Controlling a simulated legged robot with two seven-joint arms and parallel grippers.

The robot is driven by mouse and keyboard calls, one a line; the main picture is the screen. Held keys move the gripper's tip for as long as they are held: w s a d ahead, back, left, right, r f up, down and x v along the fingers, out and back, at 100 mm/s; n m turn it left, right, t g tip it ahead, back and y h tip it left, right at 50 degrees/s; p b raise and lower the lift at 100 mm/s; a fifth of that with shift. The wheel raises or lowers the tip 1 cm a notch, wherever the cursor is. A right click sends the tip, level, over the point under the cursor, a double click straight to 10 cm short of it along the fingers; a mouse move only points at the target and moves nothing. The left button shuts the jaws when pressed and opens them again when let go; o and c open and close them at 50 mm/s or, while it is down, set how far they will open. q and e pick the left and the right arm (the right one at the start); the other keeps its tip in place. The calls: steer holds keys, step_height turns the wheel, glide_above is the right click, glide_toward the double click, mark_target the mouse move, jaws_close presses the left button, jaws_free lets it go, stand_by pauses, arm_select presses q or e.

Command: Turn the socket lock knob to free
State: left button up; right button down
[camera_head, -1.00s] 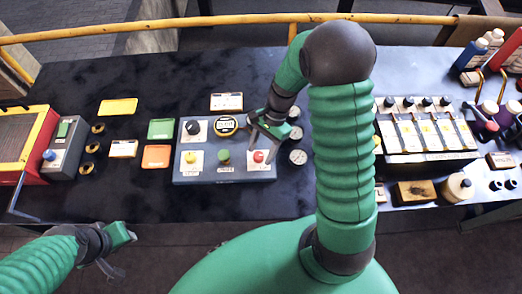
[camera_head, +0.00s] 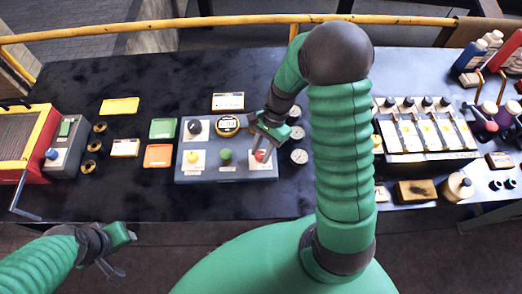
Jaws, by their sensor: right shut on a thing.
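A grey control panel (camera_head: 212,175) lies on the dark bench. It has a black knob (camera_head: 195,127), a yellow knob (camera_head: 192,157), a green knob (camera_head: 226,155), a red knob (camera_head: 261,156) and a round gauge (camera_head: 229,123). Their labels are too small to read, so I cannot tell by name which is the socket lock knob. My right gripper (camera_head: 262,150) reaches down from above and is shut on the red knob, partly covering it. My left gripper (camera_head: 120,254) hangs in front of the bench at lower left, apart from everything; its fingers are dark and hard to make out.
Small round dials (camera_head: 299,133) sit just right of the panel. Coloured cards (camera_head: 160,128) lie to its left, beside a grey box with a blue knob (camera_head: 52,154). A yellow rail (camera_head: 150,25) runs behind.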

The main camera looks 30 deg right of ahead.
steer(key=shift+r, duration=0.1)
steer(key=n+p, duration=0.1)
steer(key=n+g+p, duration=0.1)
steer(key=n, duration=0.1)
steer(key=shift+w+r+p, duration=0.15)
steer(key=shift+w+p, duration=0.05)
steer(key=shift+p, duration=0.1)
steer(key=n+p, duration=0.1)
steer(key=n, duration=0.1)
steer(key=n+g+h+p, duration=0.1)
steer(key=n, duration=0.2)
steer(key=shift+w+g+h, duration=0.15)
steer(key=shift+g+h, duration=0.15)
steer(key=n+p, duration=0.1)
steer(key=n, duration=0.1)
steer(key=n+h, duration=0.1)
steer(key=n, duration=0.1)
steer(key=shift+a+n+g+h+p, duration=0.15)
steer(key=shift+n+g+h+p, duration=0.15)
steer(key=shift+p, duration=0.1)
steer(key=n+h+p, duration=0.1)
steer(key=n+h, duration=0.1)
steer(key=n, duration=0.3)
steer(key=shift+w+a, duration=0.1)
steer(key=c, duration=1.4)
jaws_free()
steer(key=o, duration=0.3)
steer(key=shift+f, duration=0.25)
